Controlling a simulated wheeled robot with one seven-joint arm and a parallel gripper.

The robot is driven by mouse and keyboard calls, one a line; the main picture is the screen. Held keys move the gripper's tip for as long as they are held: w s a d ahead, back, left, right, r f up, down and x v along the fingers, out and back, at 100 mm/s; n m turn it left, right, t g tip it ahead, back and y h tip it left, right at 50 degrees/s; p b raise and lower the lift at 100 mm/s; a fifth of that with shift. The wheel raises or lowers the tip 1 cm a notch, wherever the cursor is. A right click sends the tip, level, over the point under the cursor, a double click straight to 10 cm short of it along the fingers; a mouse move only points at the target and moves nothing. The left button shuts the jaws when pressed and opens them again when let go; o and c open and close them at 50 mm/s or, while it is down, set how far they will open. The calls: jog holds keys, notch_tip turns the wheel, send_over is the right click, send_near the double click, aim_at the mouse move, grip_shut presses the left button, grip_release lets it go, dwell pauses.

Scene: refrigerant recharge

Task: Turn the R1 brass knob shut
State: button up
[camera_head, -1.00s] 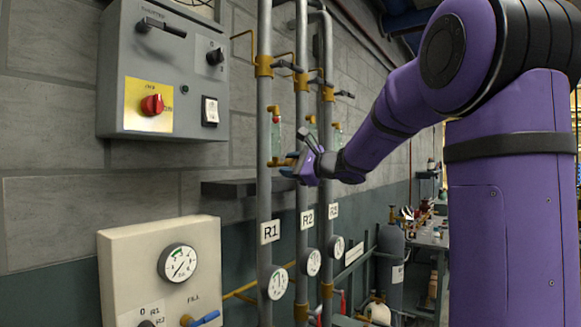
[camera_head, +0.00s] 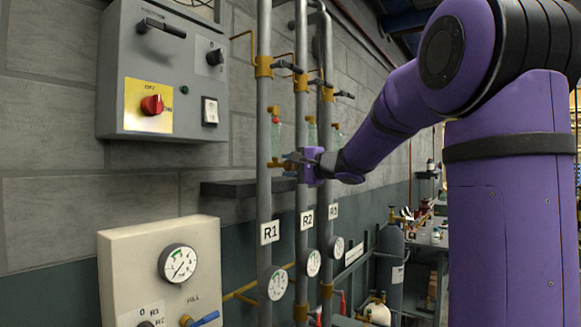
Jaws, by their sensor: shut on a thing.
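The R1 pipe (camera_head: 264,203) is the left one of three grey vertical pipes and carries an R1 label (camera_head: 269,233). The R1 brass knob (camera_head: 274,164) sits low on this pipe, under a small sight glass (camera_head: 276,137), and shows only in part. My gripper (camera_head: 287,161) reaches in from the right, in front of the R2 pipe (camera_head: 302,195), with its fingers at the knob. It is shut on the knob; the fingertips are small and partly merge with the brass.
The R2 and R3 (camera_head: 327,110) pipes stand close behind. A grey control box (camera_head: 165,70) and a cream gauge panel (camera_head: 205,255) are on the left. A dark shelf (camera_head: 230,188) juts from the wall near the R1 pipe.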

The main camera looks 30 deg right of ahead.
jog(key=shift+f, duration=0.1)
dwell(0.3)
jog(key=o, duration=0.9)
jog(key=shift+s, duration=0.1)
jog(key=v, duration=1)
jog(key=shift+s, duration=0.3)
